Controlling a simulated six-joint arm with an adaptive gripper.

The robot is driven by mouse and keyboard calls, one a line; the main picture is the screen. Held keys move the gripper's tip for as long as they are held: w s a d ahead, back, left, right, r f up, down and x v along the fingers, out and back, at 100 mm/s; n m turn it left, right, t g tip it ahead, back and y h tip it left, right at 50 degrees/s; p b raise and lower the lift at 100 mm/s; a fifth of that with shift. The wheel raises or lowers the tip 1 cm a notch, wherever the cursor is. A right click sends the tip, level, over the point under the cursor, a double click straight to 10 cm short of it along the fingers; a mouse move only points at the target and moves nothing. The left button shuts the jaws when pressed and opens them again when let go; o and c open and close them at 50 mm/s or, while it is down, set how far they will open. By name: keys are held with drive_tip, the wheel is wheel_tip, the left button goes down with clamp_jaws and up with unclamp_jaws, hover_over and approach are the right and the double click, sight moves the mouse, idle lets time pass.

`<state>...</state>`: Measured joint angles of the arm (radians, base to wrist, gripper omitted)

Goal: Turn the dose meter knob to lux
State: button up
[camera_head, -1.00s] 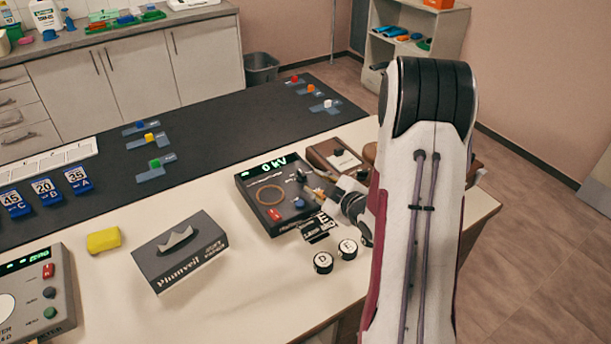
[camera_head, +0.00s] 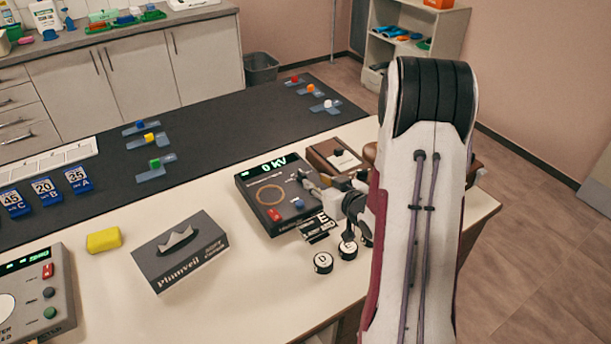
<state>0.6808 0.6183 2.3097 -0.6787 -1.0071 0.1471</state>
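A grey-and-black box (camera_head: 253,190) with a green "0 kV" display, a brass-coloured ring, a red switch and a blue button stands mid-table. A second grey box (camera_head: 40,305) with a green display, a red switch, a dark knob (camera_head: 48,292) and a green button is cut off at the lower left; only part of its lettering shows, ending in "TER". I cannot read which one is the dose meter, nor any lux mark. My gripper (camera_head: 318,188) is at the right edge of the kV box, above its upper right corner. Its fingers are small and partly hidden; contact and opening cannot be told.
A brown box (camera_head: 322,153) with a pale plate and dark knob stands behind my gripper. Round black-and-white pieces (camera_head: 323,262) lie in front. A tissue box (camera_head: 180,252) and yellow block (camera_head: 104,240) stand left. Blue numbered blocks (camera_head: 45,191) line the dark mat (camera_head: 215,125).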

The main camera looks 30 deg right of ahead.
sight(303, 174)
drive_tip(key=shift+w, duration=0.15)
drive_tip(key=shift+x, duration=3.75)
clamp_jaws()
